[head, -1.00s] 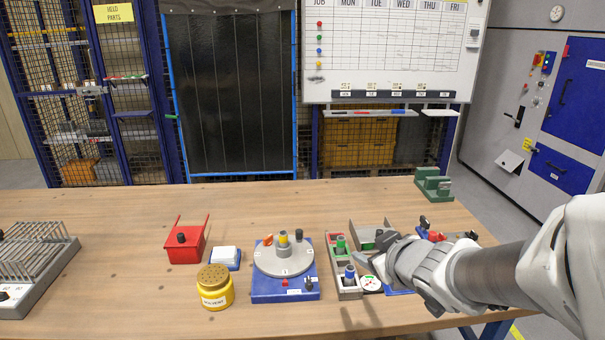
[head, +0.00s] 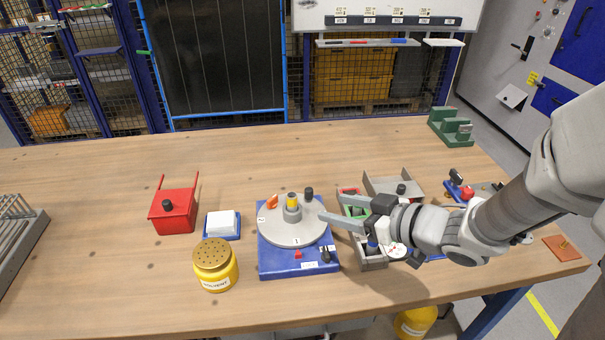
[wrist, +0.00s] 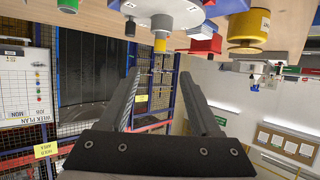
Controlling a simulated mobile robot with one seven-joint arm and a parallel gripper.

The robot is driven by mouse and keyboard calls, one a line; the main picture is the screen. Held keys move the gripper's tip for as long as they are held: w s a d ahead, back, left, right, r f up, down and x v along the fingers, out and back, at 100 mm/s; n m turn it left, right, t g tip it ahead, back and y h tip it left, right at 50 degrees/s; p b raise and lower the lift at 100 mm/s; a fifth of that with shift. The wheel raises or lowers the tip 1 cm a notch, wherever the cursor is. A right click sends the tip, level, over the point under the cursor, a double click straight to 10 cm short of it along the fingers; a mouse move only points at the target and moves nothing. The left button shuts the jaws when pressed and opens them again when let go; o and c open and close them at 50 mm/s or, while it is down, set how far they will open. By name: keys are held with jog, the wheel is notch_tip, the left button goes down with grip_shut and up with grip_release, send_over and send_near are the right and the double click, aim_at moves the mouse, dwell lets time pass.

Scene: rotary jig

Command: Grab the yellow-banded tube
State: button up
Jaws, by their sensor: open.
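The yellow-banded tube (head: 292,200) stands upright in the grey hub of a round turntable (head: 273,232) on a blue base (head: 270,263). Its yellow part shows above the hub. It also shows in the wrist view (wrist: 160,43), upside down, beyond the fingertips. My gripper (head: 331,207) is open and empty, to the right of the tube and apart from it. Its two fingers point left toward the turntable. In the wrist view the open fingers (wrist: 159,76) have nothing between them.
A black-topped piece (head: 308,193) and an orange piece (head: 271,202) stand on the turntable beside the tube. A yellow solvent pot (head: 215,265), a white block on a blue tray (head: 222,224) and a red box (head: 173,212) stand left. Grey trays (head: 372,262) lie under my arm.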

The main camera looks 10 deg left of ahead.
aim_at(294, 200)
jog(key=b+x, duration=0.2)
jog(key=x, duration=1)
jog(key=shift+s+b, duration=0.1)
jog(key=shift+b, duration=0.3)
jog(key=shift+b+x, duration=0.85)
jog(key=shift+x, duration=2)
jog(key=shift+d, duration=0.1)
grip_shut()
